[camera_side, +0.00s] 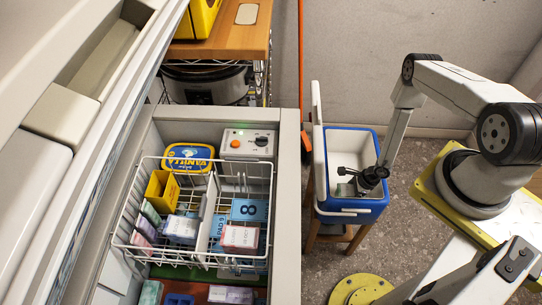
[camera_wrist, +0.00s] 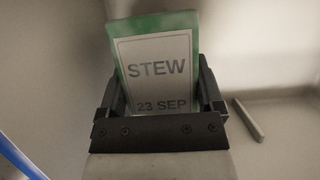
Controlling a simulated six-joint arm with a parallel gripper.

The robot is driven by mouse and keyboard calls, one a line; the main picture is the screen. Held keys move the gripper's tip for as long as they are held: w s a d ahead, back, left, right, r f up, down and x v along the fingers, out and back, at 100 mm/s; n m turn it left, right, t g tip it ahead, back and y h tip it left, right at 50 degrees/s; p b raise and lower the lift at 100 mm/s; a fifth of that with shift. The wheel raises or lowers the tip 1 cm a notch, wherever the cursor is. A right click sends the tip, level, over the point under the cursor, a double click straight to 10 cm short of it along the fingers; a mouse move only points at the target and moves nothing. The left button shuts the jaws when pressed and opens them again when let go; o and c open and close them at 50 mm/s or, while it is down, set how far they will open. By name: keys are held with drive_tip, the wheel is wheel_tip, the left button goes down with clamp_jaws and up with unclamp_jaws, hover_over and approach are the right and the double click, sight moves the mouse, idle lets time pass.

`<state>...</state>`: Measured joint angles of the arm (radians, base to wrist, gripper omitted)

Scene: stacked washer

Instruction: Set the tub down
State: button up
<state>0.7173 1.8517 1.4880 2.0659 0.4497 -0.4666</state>
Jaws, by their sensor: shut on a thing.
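My gripper (camera_side: 356,178) reaches down into the open blue and white cool box (camera_side: 372,211) at the right of the side view. In the wrist view my gripper (camera_wrist: 160,100) is shut on a green tub (camera_wrist: 185,22) with a white label reading "STEW 23 SEP". The tub stands up between the two dark fingers. Its lower part is hidden behind the gripper's bar. Pale walls surround it in the wrist view. I cannot make out the tub clearly in the side view, nor tell whether it touches the box floor.
The cool box's lid (camera_side: 318,150) stands open on its left side, and the box rests on a wooden stool (camera_side: 334,238).

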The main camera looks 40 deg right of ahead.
drive_tip(key=shift+f, duration=0.7)
drive_tip(key=shift+f, duration=0.15)
drive_tip(key=o, duration=1.3)
drive_tip(key=shift+r, duration=0.2)
drive_tip(key=shift+v, duration=5.95)
